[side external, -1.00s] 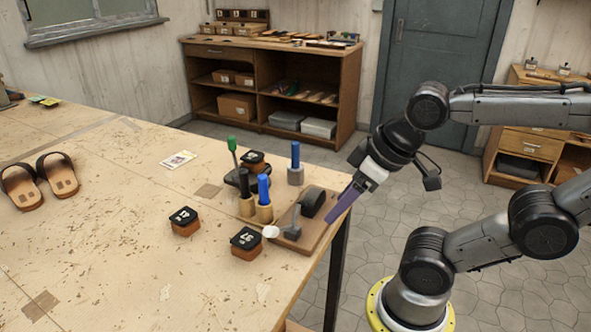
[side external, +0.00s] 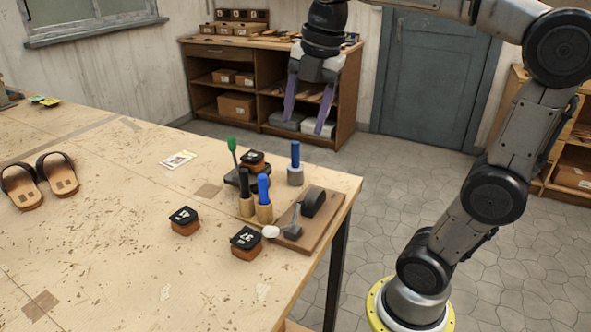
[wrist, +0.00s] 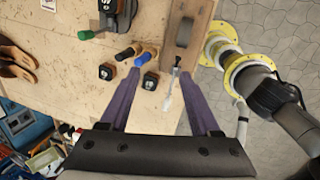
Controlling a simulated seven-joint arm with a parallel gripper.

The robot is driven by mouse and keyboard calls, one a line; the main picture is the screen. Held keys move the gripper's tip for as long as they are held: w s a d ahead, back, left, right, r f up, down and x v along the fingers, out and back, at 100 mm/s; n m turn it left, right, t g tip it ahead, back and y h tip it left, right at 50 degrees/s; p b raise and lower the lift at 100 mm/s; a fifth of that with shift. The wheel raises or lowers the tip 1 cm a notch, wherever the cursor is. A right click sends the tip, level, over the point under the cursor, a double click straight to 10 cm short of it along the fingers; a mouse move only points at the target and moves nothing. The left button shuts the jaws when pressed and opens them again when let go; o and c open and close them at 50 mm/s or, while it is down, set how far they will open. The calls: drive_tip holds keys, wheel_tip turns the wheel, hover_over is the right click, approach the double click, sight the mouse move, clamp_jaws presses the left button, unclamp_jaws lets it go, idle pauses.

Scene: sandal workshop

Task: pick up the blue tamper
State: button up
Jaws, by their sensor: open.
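Two tools with blue handles stand upright on the workbench. One blue tamper (side external: 295,166) has a grey metal foot and stands near the back right edge. The other blue-handled tool (side external: 264,200) has a wooden foot and stands beside a black-handled one (side external: 245,196). A blue-handled tool with a wooden foot (wrist: 143,58) shows in the wrist view just beyond the fingertips; I cannot make out the grey-footed one there. My gripper (side external: 308,112) is open and empty, high up with its purple fingers pointing down and apart. It touches nothing.
A wooden board (side external: 325,222) with a black wheel-like part and a grey tool lies at the bench's right edge. Black-topped blocks (side external: 184,221) and a green-handled tool (side external: 232,150) stand close by. Sandals (side external: 62,180) lie left. The front of the bench is open.

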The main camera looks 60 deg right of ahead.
drive_tip(key=w+d+f+g, duration=0.1)
drive_tip(key=w+d, duration=0.2)
drive_tip(key=d, duration=0.1)
drive_tip(key=w+d+f+g, duration=0.1)
drive_tip(key=w+d+f, duration=0.1)
drive_tip(key=d, duration=0.3)
drive_tip(key=w+d+f, duration=0.2)
drive_tip(key=w+d, duration=0.2)
drive_tip(key=d, duration=0.1)
drive_tip(key=shift+n+g+y, duration=0.3)
drive_tip(key=shift+n+g, duration=0.1)
hover_over(295, 166)
drive_tip(key=f, duration=0.7)
drive_tip(key=shift+d, duration=0.4)
drive_tip(key=shift+w+d+f, duration=0.1)
drive_tip(key=shift+f, duration=1.55)
drive_tip(key=shift+w+d+f, duration=0.1)
drive_tip(key=shift+f, duration=1.5)
drive_tip(key=shift+a, duration=0.1)
clamp_jaws()
drive_tip(key=shift+r, duration=0.1)
